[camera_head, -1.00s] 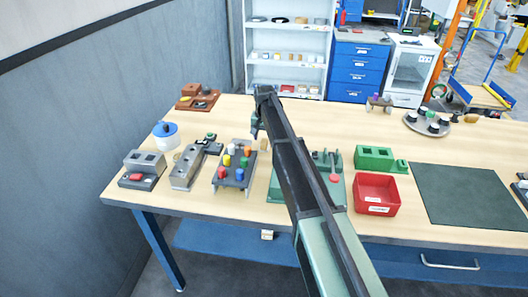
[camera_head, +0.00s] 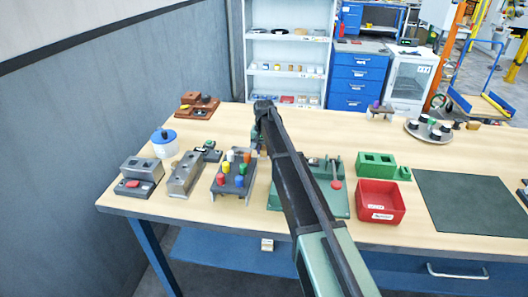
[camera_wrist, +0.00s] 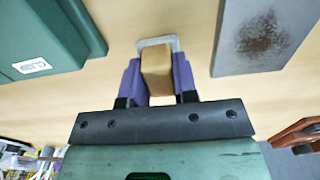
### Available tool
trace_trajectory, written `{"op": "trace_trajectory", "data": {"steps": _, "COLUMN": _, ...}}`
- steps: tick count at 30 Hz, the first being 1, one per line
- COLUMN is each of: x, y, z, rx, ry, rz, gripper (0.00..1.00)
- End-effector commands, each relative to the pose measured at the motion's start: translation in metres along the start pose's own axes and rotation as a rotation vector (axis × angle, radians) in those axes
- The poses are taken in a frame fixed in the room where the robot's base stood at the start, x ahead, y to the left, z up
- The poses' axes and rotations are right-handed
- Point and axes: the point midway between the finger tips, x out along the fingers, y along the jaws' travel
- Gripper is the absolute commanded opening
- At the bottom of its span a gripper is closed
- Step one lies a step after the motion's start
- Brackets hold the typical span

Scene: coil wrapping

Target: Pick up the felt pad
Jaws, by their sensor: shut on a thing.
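A tan block, which I take to be the felt pad (camera_wrist: 156,70), sits between the two purple fingers of my gripper (camera_wrist: 158,76) in the wrist view. The fingers touch it on both sides and are shut on it. A pale grey piece (camera_wrist: 170,42) shows just past the block's far end; I cannot tell whether it is joined to it. In the head view my arm reaches over the table and my gripper (camera_head: 259,137) is at its far end, behind the peg block. The pad is mostly hidden there by the arm.
In the wrist view a dark green case (camera_wrist: 45,35) is at the left and a grey plate with a dark patch (camera_wrist: 265,38) at the right. In the head view the peg block (camera_head: 234,181), red bin (camera_head: 380,203) and green block (camera_head: 376,164) stand nearby. The table's back middle is clear.

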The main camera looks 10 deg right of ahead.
Motion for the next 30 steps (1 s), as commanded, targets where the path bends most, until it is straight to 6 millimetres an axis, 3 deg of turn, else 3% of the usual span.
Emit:
{"op": "trace_trajectory", "data": {"steps": 5, "x": -0.015, "y": 0.0, "z": 0.0, "rx": 0.0, "ry": 0.0, "rz": 0.0, "gripper": 0.04}}
{"op": "trace_trajectory", "data": {"steps": 9, "x": -0.04, "y": 0.0, "z": 0.0, "rx": 0.0, "ry": 0.0, "rz": 0.0, "gripper": 0.04}}
{"op": "trace_trajectory", "data": {"steps": 21, "x": -0.176, "y": 0.0, "z": 0.0, "rx": 0.0, "ry": 0.0, "rz": 0.0, "gripper": 0.04}}
{"op": "trace_trajectory", "data": {"steps": 25, "x": -0.198, "y": 0.0, "z": 0.0, "rx": 0.0, "ry": 0.0, "rz": 0.0, "gripper": 0.04}}
{"op": "trace_trajectory", "data": {"steps": 30, "x": -0.202, "y": 0.0, "z": 0.0, "rx": 0.0, "ry": 0.0, "rz": 0.0, "gripper": 0.04}}
